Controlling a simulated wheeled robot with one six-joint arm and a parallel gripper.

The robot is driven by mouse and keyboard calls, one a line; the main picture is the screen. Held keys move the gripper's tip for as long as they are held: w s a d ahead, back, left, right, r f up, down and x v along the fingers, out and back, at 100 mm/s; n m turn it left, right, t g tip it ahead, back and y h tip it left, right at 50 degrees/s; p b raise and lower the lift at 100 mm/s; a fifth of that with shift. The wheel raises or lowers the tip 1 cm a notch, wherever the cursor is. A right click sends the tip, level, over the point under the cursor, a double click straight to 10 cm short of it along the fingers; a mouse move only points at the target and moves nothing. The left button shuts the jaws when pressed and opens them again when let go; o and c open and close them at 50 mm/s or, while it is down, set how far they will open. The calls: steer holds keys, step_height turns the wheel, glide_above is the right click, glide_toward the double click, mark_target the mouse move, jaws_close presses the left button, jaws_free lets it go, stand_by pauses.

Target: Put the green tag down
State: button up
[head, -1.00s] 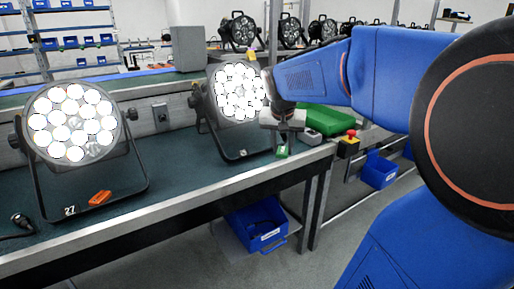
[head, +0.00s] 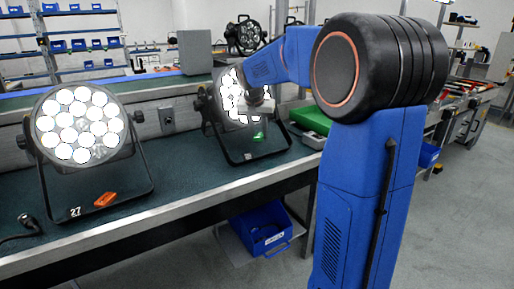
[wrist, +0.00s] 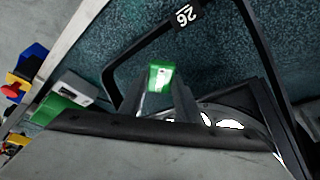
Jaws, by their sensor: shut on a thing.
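My gripper (head: 259,121) is shut on the green tag (head: 258,137) and holds it in front of the right par can (head: 229,101). In the wrist view the green tag (wrist: 160,76) sits between the fingertips (wrist: 161,92), with the dark green bench top behind it. The par can's black yoke (wrist: 249,35) with its "26" label (wrist: 184,15) is close beside the tag in that view. I cannot tell how high the tag is above the bench.
The left par can (head: 80,124), labelled 27, has an orange tag (head: 104,199) lying at its yoke. A green box (head: 311,118) stands right of my gripper. Bare bench top (head: 185,175) lies between the cans. A blue bin (head: 262,230) is below the bench.

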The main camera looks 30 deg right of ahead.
mark_target(257, 136)
steer(key=shift+w+f, duration=0.2)
steer(key=shift+w, duration=0.2)
steer(key=shift+f, duration=1.95)
step_height(257, 136, down, 2)
steer(key=shift+f, duration=0.15)
steer(key=shift+w+f, duration=0.15)
steer(key=shift+f, duration=0.05)
steer(key=shift+f, duration=0.1)
steer(key=o, duration=1)
steer(key=v, duration=1.2)
